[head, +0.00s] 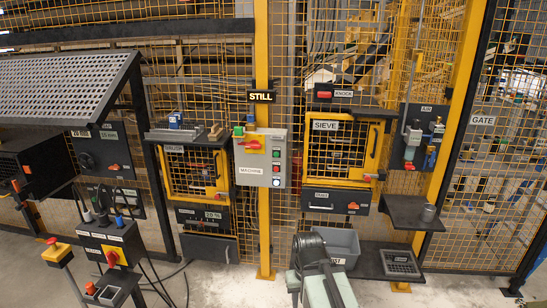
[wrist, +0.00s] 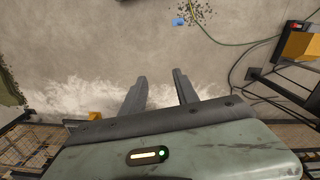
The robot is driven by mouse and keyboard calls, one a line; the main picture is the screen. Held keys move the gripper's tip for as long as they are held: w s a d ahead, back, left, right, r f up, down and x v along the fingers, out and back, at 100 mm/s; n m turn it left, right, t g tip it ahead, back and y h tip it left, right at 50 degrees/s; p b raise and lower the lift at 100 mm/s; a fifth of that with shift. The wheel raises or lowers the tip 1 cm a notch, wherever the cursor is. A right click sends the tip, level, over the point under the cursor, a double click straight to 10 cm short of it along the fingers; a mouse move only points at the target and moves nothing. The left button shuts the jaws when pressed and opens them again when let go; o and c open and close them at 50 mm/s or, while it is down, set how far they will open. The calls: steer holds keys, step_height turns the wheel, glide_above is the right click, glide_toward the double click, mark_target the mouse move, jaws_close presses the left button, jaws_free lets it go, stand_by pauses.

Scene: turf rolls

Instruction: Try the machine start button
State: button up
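The grey control box labelled MACHINE (head: 253,178) hangs on the yellow post in the middle of the head view. It has a red handle on a yellow plate (head: 250,144) and a column of small round buttons (head: 277,168) at its right, green, white and red among them. Their own labels are too small to read, so I cannot tell which one is start. A black STILL sign (head: 261,97) sits above it. In the wrist view my gripper (wrist: 161,76) is open and empty, its two fingers apart over bare floor. My arm shows low in the head view, below and right of the box.
The SIEVE cage (head: 325,127) and KNOCK button (head: 323,94) are right of the box; the BRUSH cage (head: 175,148) is left. A grey bin (head: 340,240) stands below. A pedestal with a red button (head: 111,258) is front left. A blue object (wrist: 178,22) lies on the floor.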

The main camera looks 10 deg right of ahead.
steer(key=shift+c, duration=0.3)
jaws_close()
stand_by(1.6)
